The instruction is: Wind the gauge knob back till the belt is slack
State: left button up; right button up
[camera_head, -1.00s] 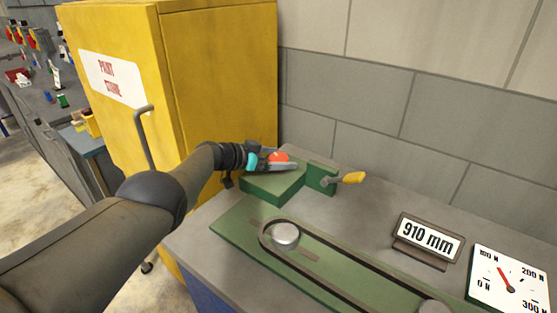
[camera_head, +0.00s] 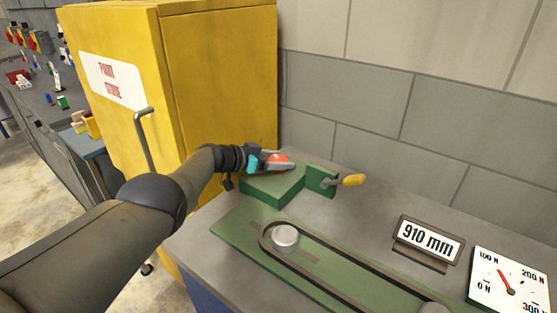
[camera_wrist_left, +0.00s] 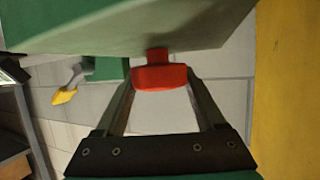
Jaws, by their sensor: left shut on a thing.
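A red knob (camera_head: 278,158) sits on the green block (camera_head: 272,186) at the back of the bench. My left gripper (camera_head: 284,164) is shut on it; in the left wrist view the knob (camera_wrist_left: 160,77) lies between the two fingers (camera_wrist_left: 160,84), on a short red stem. The dark belt (camera_head: 327,284) runs round a silver pulley (camera_head: 285,237) on a green plate, with its far end cut by the frame. Its straight runs look straight. The dial (camera_head: 510,282) has a red needle just left of upright, near 100 N. My right gripper is out of view.
A yellow-tipped lever (camera_head: 352,180) on a green bracket stands just right of the block. A sign reading 910 mm (camera_head: 427,240) stands behind the belt. A yellow paint cabinet (camera_head: 215,80) and a grey block wall (camera_head: 400,95) close in the back.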

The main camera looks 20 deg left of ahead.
pick_arm(q)
jog(key=shift+s+d+r+n+t+y+p, duration=0.1)
jog(key=shift+n+t+y+p, duration=0.95)
jog(key=shift+p, duration=1.8)
jog(key=n+t+y+p, duration=0.1)
jog(key=n+y+p, duration=0.3)
jog(key=n+y, duration=0.1)
jog(key=shift+n+y+p, duration=0.35)
jog(key=shift+y, duration=0.2)
jog(key=shift+n+y, duration=0.6)
jog(key=shift+y, duration=0.2)
jog(key=shift+f+n+y, duration=0.2)
jog(key=shift+n+y, duration=0.5)
jog(key=shift+y, duration=0.1)
jog(key=shift+n+g+y+b, duration=0.35)
jog(key=shift+n+y+b, duration=0.3)
jog(key=shift+b, duration=0.3)
jog(key=n+g+y+b, duration=0.1)
jog(key=n+y+b, duration=0.1)
jog(key=b, duration=0.4)
jog(key=n+g+y+b, duration=0.2)
jog(key=n+y+b, duration=0.1)
jog(key=b, duration=0.3)
jog(key=shift+a+r+y, duration=0.1)
jog(key=shift+a+y, duration=0.1)
jog(key=shift+y, duration=0.05)
jog(key=shift+r+n+g+b, duration=0.1)
jog(key=shift+n+g+b, duration=0.25)
jog(key=shift+b, duration=0.7)
